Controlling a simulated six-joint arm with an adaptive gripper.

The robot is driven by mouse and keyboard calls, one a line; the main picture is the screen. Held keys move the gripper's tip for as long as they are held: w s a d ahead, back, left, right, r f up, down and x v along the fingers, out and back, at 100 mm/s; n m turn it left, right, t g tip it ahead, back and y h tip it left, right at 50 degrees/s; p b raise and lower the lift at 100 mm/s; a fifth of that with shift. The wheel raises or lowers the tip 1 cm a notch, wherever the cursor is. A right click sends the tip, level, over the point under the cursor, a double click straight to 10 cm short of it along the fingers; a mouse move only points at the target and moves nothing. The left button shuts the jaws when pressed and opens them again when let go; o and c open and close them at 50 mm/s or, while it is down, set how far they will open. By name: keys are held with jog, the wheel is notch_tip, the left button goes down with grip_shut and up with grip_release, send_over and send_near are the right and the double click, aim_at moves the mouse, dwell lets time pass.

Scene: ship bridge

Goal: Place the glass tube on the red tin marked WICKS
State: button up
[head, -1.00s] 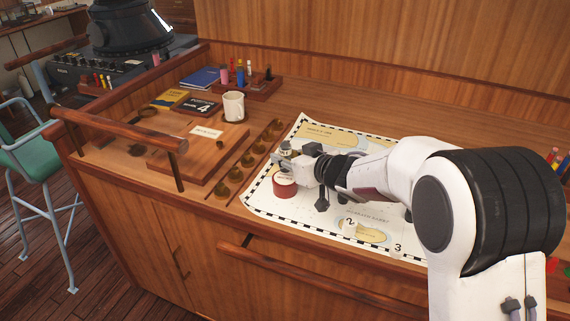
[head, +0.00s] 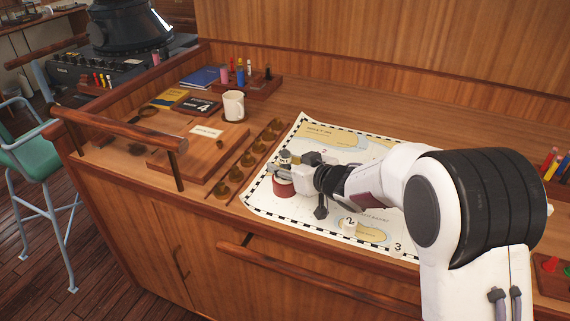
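The red tin (head: 284,189) stands upright on the chart near its left edge. My gripper (head: 277,169) is over the tin and hides most of its top, so its marking cannot be read. The fingers point left. A small pale piece shows at the fingers, but I cannot tell whether it is the glass tube or part of my gripper. No glass tube can be made out clearly anywhere. Whether the fingers are open or shut is too small to tell.
The chart (head: 262,195) lies on the wooden counter, with white markers numbered 2 (head: 349,225) and 3 (head: 397,248). Left of it are a row of round brass pieces (head: 248,160), a wooden box (head: 185,152) and a white mug (head: 233,105). A wooden rail (head: 120,128) edges the counter.

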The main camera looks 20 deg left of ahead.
jog(key=shift+d+r, duration=0.1)
jog(key=shift+r, duration=0.15)
jog(key=shift+s+d+r, duration=0.1)
jog(key=shift+s+d, duration=0.05)
jog(key=v, duration=1.1)
jog(key=shift+d, duration=0.2)
jog(key=shift+s, duration=0.1)
dwell(0.7)
